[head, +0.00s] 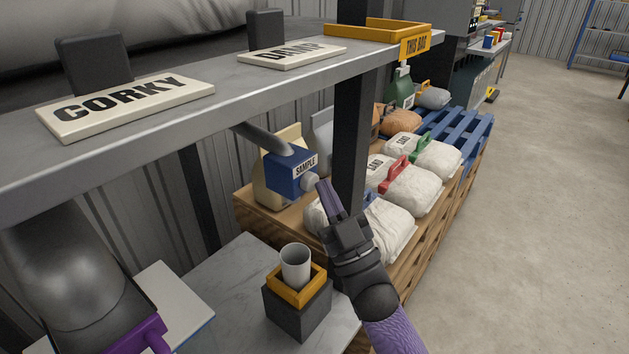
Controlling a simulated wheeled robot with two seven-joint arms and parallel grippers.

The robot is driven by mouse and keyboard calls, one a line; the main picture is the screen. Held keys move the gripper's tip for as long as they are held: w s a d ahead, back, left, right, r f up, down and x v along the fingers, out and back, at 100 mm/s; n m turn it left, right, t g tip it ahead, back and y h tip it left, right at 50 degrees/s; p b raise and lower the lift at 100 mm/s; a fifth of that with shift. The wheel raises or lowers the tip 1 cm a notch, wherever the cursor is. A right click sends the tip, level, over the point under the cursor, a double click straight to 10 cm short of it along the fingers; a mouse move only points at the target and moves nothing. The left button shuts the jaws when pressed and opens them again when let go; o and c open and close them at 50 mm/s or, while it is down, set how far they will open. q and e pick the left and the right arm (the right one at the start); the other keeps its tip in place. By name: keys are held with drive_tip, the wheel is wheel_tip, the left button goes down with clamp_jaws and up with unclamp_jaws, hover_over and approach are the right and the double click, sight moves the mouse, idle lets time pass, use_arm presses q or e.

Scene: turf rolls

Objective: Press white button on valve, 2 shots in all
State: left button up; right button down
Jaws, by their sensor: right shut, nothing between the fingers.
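The blue valve box (287,176) labelled SAMPLE hangs at the end of a grey pipe below the shelf. Its white button (310,182) is a round knob on the side facing right. My right gripper (322,188) is shut and empty, its purple fingertips right at the button; whether they touch it or press it in, I cannot tell. A white cup (296,262) stands upright below the valve in a yellow-rimmed dark holder (298,311). I cannot see what is in the cup. My left gripper is not in view.
The metal shelf (225,97) with CORKY and DAMP signs runs above, and a dark post (350,145) stands just behind my right gripper. Bags (410,190) lie on pallets to the right. A grey chute (62,265) with a purple part is at lower left.

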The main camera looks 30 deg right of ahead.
drive_tip(key=shift+s+d, duration=0.2)
drive_tip(key=shift+s, duration=0.4)
drive_tip(key=s, duration=0.1)
drive_tip(key=s+d+p, duration=0.1)
drive_tip(key=s, duration=0.1)
drive_tip(key=s+d+p, duration=0.1)
drive_tip(key=shift+s, duration=0.3)
